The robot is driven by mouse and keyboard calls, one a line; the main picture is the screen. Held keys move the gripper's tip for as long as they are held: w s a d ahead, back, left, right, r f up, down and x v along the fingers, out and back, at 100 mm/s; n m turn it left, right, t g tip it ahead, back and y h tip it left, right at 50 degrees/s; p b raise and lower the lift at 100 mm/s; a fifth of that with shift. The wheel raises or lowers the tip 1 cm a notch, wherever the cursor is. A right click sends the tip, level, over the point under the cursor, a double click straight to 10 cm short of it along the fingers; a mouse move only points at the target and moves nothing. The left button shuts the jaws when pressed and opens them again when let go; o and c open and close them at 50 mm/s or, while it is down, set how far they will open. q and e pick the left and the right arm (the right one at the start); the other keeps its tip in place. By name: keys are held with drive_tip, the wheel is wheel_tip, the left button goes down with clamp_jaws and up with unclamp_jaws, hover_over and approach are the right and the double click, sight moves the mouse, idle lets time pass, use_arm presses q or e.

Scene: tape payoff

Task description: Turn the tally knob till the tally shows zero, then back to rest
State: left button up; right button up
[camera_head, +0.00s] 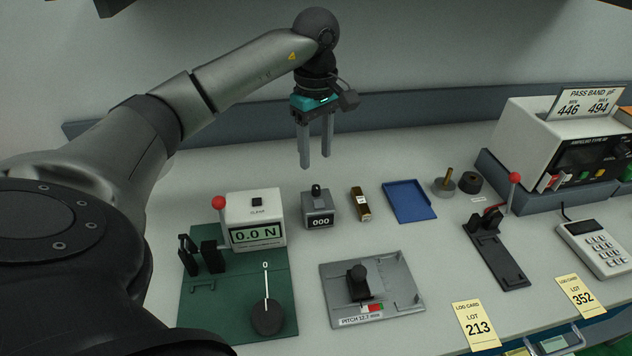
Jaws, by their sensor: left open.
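The tally (319,220) is a small grey box on the bench, left of the middle of the picture. Its white-on-black display reads 000. A small black knob (317,191) stands on its top. My left gripper (315,165) hangs above and behind the tally, fingers pointing down. Its two fingers are apart with nothing between them, and it does not touch the knob. My right gripper is not in view.
A white force display (256,236) reading 0.0 N stands left of the tally on a green plate (200,300) with a red-knobbed lever. A brown block (361,204) and blue tray (409,201) lie to the right. A grey pitch fixture (400,272) is in front.

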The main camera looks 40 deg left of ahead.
sight(316, 186)
use_arm(q)
wheel_tip(316, 186, down, 8)
drive_tip(key=shift+f+b, duration=0.15)
drive_tip(key=shift+b, duration=0.25)
clamp_jaws()
idle(0.3)
